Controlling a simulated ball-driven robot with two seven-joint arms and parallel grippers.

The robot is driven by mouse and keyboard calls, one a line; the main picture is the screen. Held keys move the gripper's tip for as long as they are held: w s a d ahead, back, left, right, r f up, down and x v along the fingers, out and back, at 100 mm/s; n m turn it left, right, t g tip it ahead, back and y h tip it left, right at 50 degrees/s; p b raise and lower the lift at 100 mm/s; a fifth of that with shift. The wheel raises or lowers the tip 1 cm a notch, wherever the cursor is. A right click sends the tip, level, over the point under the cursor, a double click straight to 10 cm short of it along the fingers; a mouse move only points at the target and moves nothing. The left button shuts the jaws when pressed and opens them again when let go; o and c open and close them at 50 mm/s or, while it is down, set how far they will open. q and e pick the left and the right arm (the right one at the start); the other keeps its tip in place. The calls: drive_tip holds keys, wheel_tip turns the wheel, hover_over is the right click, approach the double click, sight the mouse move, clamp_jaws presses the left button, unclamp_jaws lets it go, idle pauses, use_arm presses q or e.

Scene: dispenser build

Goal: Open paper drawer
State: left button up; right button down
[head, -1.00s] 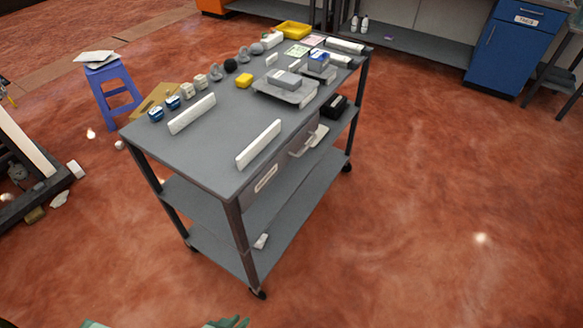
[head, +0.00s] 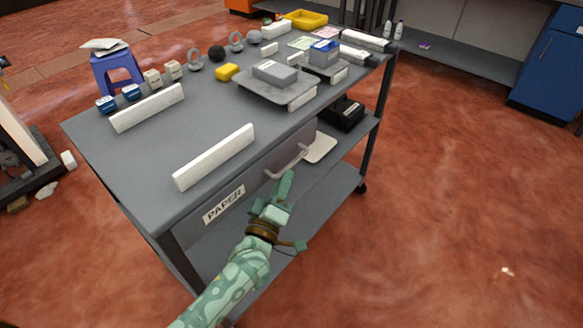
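The paper drawer (head: 245,182) is a grey front under the cart's tabletop, with a white "PAPER" label (head: 224,205) and a pale bar handle (head: 290,162). It looks closed, its front in line with the cart's side. My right gripper is not in view.
A black object (head: 346,112) sits on the shelf beyond the drawer. Floor to the right is clear.

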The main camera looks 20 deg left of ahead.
sight(290, 165)
use_arm(q)
drive_tip(key=shift+b+x, duration=0.45)
drive_tip(key=shift+x, duration=1.95)
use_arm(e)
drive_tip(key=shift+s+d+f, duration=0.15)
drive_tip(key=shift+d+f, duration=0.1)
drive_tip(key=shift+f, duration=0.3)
use_arm(q)
clamp_jaws()
